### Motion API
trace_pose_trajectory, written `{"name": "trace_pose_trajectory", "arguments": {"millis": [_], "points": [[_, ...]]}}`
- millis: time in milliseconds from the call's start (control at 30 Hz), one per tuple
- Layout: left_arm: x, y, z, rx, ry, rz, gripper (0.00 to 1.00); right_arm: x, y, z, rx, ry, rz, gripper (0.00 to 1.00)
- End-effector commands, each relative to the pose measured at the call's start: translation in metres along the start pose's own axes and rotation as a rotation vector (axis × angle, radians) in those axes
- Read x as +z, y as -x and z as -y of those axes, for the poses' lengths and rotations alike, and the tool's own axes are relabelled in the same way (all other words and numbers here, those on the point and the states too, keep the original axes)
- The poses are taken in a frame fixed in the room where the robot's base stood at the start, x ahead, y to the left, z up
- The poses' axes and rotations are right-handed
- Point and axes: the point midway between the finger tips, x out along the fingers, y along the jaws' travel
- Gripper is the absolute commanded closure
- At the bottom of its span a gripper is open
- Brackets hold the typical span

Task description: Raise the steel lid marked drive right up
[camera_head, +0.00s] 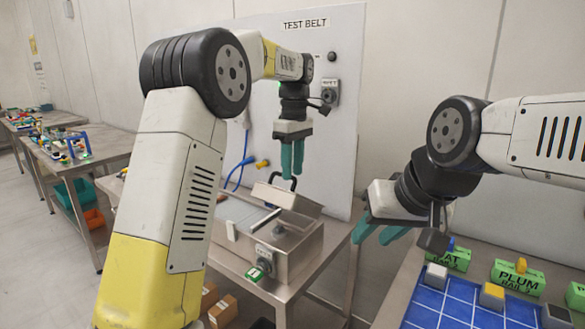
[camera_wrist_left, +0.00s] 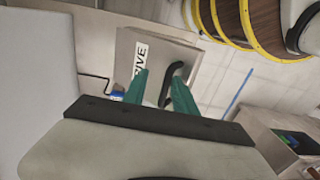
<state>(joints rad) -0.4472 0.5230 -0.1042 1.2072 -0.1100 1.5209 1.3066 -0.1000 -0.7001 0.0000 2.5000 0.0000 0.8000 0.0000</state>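The steel lid (camera_head: 300,205) stands tilted on the steel box (camera_head: 300,250) in the head view. In the left wrist view the lid (camera_wrist_left: 188,55) bears a white label (camera_wrist_left: 140,60) with "RIVE" readable. Its dark bar handle (camera_wrist_left: 168,84) shows close to my left fingers. My left gripper (camera_head: 292,174) points down just above the lid at its handle. Its teal fingers are apart, with the handle seen between and behind them in the wrist view; contact cannot be told. My right gripper (camera_head: 372,238) is open and empty, apart from the box.
A blue-gridded tray (camera_head: 460,310) with small blocks and green labelled bins (camera_head: 518,277) lies at the right. A panel marked TEST BELT (camera_head: 345,120) stands behind the box. Cardboard boxes (camera_head: 222,310) sit below. Far tables (camera_head: 100,145) hold clutter at the left.

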Motion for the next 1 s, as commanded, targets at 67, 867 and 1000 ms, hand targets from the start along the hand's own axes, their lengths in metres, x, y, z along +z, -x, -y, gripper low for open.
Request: {"name": "trace_pose_trajectory", "arguments": {"millis": [67, 867, 1000], "points": [[-0.001, 0.001, 0.000, 0.001, 0.001, -0.001, 0.68, 0.000, 0.000, 0.000, 0.000, 0.000, 0.000, 0.63], [0.000, 0.078, 0.000, -0.001, 0.000, 0.000, 0.68, 0.000, 0.000, 0.000, 0.000, 0.000, 0.000, 0.63], [0.000, 0.078, 0.000, -0.001, 0.000, 0.000, 0.68, 0.000, 0.000, 0.000, 0.000, 0.000, 0.000, 0.63]]}}
